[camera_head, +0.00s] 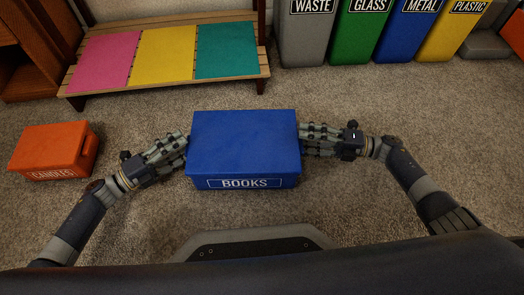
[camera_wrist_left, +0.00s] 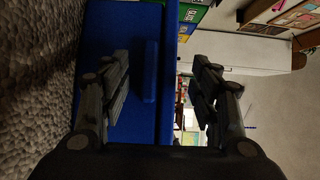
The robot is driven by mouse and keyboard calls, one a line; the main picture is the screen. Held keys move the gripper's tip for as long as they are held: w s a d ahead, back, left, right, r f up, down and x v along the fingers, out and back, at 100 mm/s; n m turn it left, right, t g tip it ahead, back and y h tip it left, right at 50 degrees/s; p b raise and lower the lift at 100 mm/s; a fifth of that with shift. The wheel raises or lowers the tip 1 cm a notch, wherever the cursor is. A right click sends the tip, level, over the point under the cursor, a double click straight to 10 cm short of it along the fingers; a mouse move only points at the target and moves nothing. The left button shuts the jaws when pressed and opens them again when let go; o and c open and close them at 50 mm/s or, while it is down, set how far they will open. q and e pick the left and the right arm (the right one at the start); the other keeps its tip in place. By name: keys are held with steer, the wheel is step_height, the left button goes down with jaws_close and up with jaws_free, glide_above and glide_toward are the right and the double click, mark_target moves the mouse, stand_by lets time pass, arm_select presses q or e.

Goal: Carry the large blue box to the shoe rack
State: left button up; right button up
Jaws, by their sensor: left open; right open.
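The large blue box (camera_head: 245,140), labelled BOOKS with its lid shut, is in the middle of the head view, level. I cannot tell whether it rests on the carpet. My left gripper (camera_head: 181,148) is open at its left side and my right gripper (camera_head: 308,139) is open at its right side. Both fingertips are at or very near the walls; contact is unclear. In the left wrist view, the blue wall with a raised handle (camera_wrist_left: 151,72) shows between the open fingers (camera_wrist_left: 158,85). A low slatted wooden rack (camera_head: 185,88) with pink, yellow and teal mats stands beyond the box.
An orange CANDLES box (camera_head: 54,150) sits on the carpet at the left, near my left arm. Several labelled bins (camera_head: 370,35) line the back right. A wooden cabinet (camera_head: 35,50) stands at the back left. Carpet is clear between the blue box and the rack.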

arm_select(q)
steer(key=shift+c, duration=0.3)
arm_select(e)
steer(key=shift+c, duration=0.3)
arm_select(q)
jaws_close()
arm_select(e)
jaws_close()
